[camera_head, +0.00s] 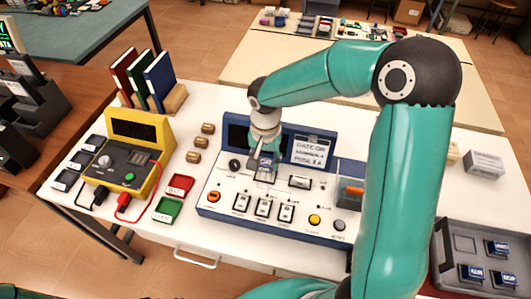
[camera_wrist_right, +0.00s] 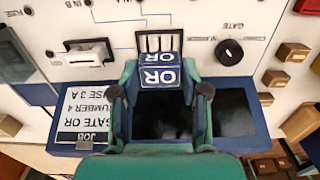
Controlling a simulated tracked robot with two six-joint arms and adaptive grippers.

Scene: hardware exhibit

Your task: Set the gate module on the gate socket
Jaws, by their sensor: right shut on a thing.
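My right gripper (camera_head: 266,156) is shut on a blue gate module (camera_wrist_right: 160,75) marked OR, with one finger on each side of it in the wrist view. The module (camera_head: 266,163) is held over the console's upper middle, partly hidden by the fingers in the head view. The gate socket (camera_wrist_right: 158,41), a pale area with dark slots, shows at the module's edge in the wrist view. The module covers part of it. I cannot tell whether module and socket touch. My left gripper is not in view.
The white console (camera_head: 226,196) has knobs, switches and a job card (camera_head: 311,152). A grey tray (camera_head: 451,227) with several blue modules stands at right. A yellow tester (camera_head: 129,172), red and green trays (camera_head: 168,211) and books (camera_head: 158,76) are at left.

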